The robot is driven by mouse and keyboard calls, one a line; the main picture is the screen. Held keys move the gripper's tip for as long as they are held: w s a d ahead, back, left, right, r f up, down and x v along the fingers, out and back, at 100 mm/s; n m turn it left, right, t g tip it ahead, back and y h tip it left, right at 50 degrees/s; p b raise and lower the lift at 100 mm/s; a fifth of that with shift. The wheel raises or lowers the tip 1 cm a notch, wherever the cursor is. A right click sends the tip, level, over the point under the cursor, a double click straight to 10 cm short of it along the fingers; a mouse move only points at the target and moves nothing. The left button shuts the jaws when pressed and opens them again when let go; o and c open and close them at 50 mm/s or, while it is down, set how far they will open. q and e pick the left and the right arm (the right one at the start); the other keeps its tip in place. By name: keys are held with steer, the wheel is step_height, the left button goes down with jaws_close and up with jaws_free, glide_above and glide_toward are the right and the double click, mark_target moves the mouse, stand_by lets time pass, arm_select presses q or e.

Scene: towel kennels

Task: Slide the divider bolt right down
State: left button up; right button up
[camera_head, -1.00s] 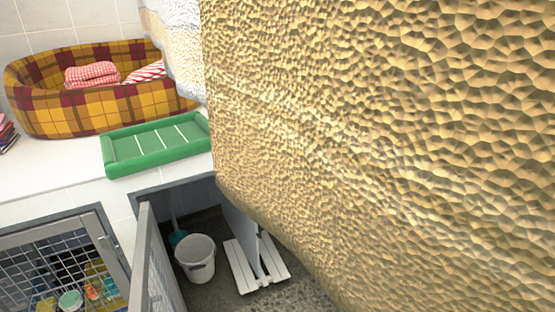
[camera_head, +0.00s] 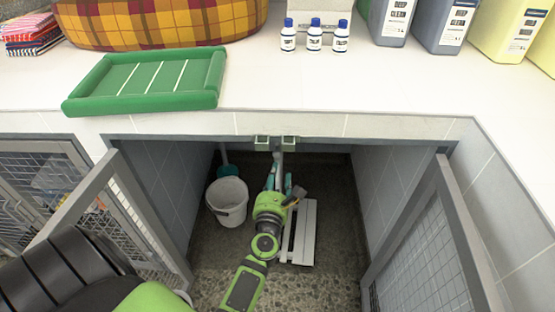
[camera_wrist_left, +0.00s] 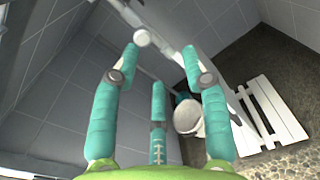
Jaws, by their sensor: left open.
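My left gripper (camera_head: 278,175) reaches into the open kennel under the white counter. Its teal fingers also show in the left wrist view (camera_wrist_left: 160,55), spread open and empty. A small pale round knob (camera_wrist_left: 142,38), seemingly the bolt's handle, lies just beyond the fingertips, near the left one. It sits by a grey bar (camera_wrist_left: 125,12); I cannot tell whether a finger touches it. In the head view a grey upright (camera_head: 280,163), seemingly the divider's edge or bolt, stands at the kennel's middle, partly hidden by my gripper. My right gripper is not in view.
Mesh doors (camera_head: 85,205) and (camera_head: 430,240) stand open at both sides. A white bucket (camera_head: 227,203) and white slatted board (camera_head: 303,235) are on the kennel floor. A green tray (camera_head: 150,85), small bottles (camera_head: 314,38) and large jugs (camera_head: 445,22) stand on the counter.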

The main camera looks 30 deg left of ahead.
mark_target(276, 156)
arm_select(q)
steer(key=shift+w+a+r+n+y, duration=0.15)
steer(key=shift+w+a+r+n, duration=0.15)
steer(key=shift+a+r+n, duration=0.15)
steer(key=shift+w+a+r+n+y, duration=0.15)
steer(key=shift+w+a+r+n, duration=0.15)
steer(key=shift+r+n, duration=0.2)
steer(key=x, duration=0.4)
steer(key=shift+w+a+f, duration=0.1)
steer(key=shift+w+a, duration=0.1)
steer(key=shift+a, duration=0.1)
steer(key=shift+w+a, duration=0.15)
steer(key=shift+w, duration=0.3)
jaws_close()
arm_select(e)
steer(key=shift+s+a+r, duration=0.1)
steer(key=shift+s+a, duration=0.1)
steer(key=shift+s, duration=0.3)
